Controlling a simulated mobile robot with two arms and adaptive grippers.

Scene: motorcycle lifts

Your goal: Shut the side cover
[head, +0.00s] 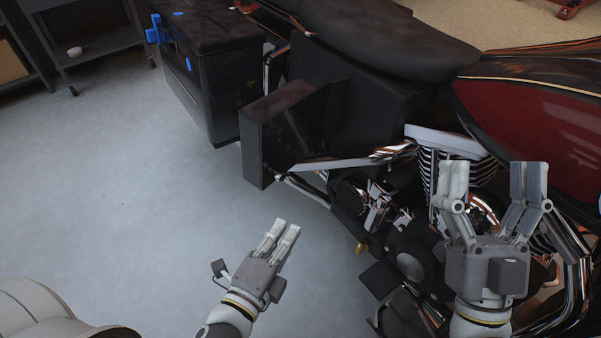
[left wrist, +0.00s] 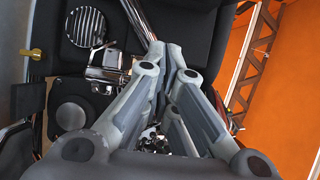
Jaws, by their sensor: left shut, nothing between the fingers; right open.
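The black side cover (head: 262,148) stands out from the motorcycle's side below the seat, so it is open. A dark recess shows between it and the bike's body. My left gripper (head: 284,228) is shut and empty over the floor, below the cover in the head view and apart from it. Its closed fingers (left wrist: 168,58) also show in the left wrist view, with engine parts behind them. My right gripper (head: 502,178) is open and empty, in front of the engine and below the red tank. Whether it touches the bike I cannot tell.
The motorcycle (head: 390,40) fills the right side, with its engine (head: 410,262) exposed. A black side case (head: 205,75) with blue parts is beyond the cover. A dark shelf (head: 95,45) stands at the far left. The grey floor (head: 120,190) at left is clear.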

